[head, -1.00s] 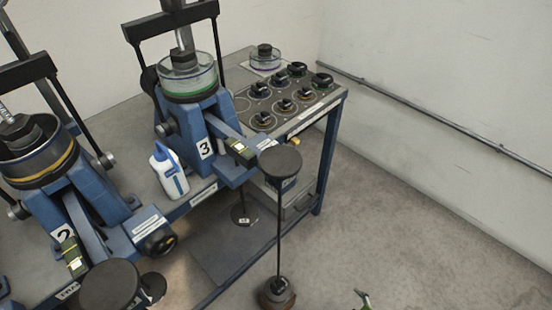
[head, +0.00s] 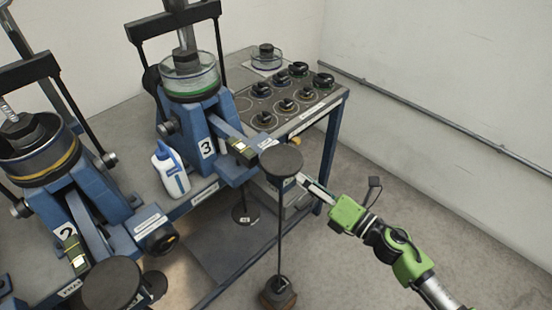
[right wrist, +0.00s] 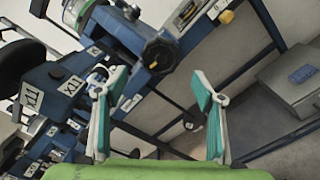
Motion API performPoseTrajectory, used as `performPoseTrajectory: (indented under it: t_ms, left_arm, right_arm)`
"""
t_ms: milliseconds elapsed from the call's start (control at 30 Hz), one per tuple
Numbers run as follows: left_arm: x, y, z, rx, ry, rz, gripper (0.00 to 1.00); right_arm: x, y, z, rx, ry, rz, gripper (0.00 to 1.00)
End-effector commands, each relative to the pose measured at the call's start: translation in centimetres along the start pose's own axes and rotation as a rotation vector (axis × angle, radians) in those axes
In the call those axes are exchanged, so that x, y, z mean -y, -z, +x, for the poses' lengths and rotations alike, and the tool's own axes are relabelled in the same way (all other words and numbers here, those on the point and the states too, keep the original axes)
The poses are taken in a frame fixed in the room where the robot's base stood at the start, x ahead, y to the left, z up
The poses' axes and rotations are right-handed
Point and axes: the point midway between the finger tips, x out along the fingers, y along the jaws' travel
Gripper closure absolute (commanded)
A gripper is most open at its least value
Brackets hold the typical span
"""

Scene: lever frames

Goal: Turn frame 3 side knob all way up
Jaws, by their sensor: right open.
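Frame 3 (head: 207,147) is a blue lever frame with a glass cell on top, standing on the bench. Its dark side knob (right wrist: 158,52) with a yellow mark shows in the right wrist view, ahead of the gripper and apart from it. In the head view this knob is hidden behind the round black top of a hanger (head: 281,160). My right gripper (head: 306,184) comes in from the lower right, just right of the hanger top. In the right wrist view its two teal-padded fingers (right wrist: 160,70) are spread and empty. My left gripper is not in view.
Frame 2 (head: 85,190) with its own side knob (head: 160,238) stands at left. A white bottle (head: 170,170) stands between the frames. A panel of several dark knobs (head: 285,97) lies beyond frame 3. The floor on the right is clear.

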Motion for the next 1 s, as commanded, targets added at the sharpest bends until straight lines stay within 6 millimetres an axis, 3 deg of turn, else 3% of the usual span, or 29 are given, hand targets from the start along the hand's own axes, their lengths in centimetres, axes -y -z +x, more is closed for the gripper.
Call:
performPoseTrajectory:
  t_ms: [667, 867, 1000]
  left_arm:
    - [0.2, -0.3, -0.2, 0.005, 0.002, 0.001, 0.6]
    - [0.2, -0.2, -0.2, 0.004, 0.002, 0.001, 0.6]
    - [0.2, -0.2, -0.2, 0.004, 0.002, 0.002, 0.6]
  right_arm:
    - [0.0, -0.1, 9.4, 0.002, -0.001, 0.003, 0.38]
    - [0.2, 0.0, 9.3, 0.001, 0.004, 0.003, 0.84]
    - [0.3, 0.0, 9.3, 0.001, 0.005, 0.003, 0.88]
